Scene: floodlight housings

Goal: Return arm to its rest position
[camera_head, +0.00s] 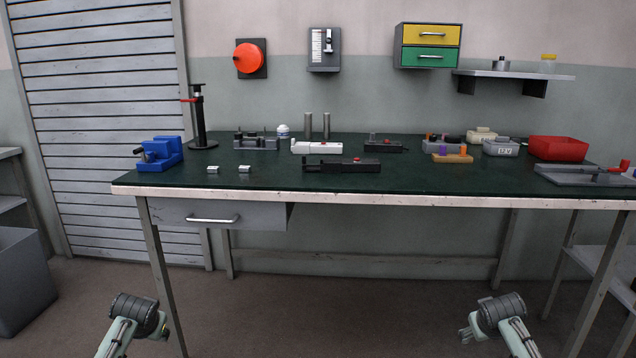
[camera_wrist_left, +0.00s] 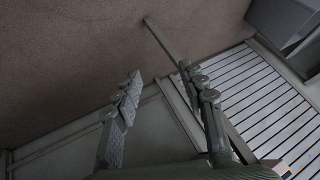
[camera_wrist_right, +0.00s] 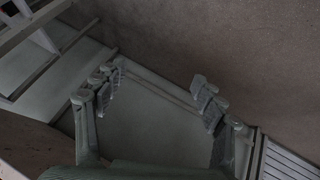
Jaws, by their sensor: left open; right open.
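My left arm shows at the lower left of the head view, low in front of the workbench (camera_head: 400,201). My left gripper (camera_wrist_left: 160,74) is open in the left wrist view, with nothing between its fingers. My right arm shows at the lower right of the head view, at about the same height. My right gripper (camera_wrist_right: 157,74) is open and empty in the right wrist view. Both hands are below the bench top and apart from it. In the head view the fingers are mostly hidden behind the wrists.
On the bench stand a blue vise (camera_head: 160,155), a black press (camera_head: 199,120), a black fixture (camera_head: 341,166), a white fixture (camera_head: 316,148), and a red bin (camera_head: 557,148). A drawer (camera_head: 250,214) hangs under the bench. A grey bin (camera_head: 22,285) stands at far left. The floor between my arms is clear.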

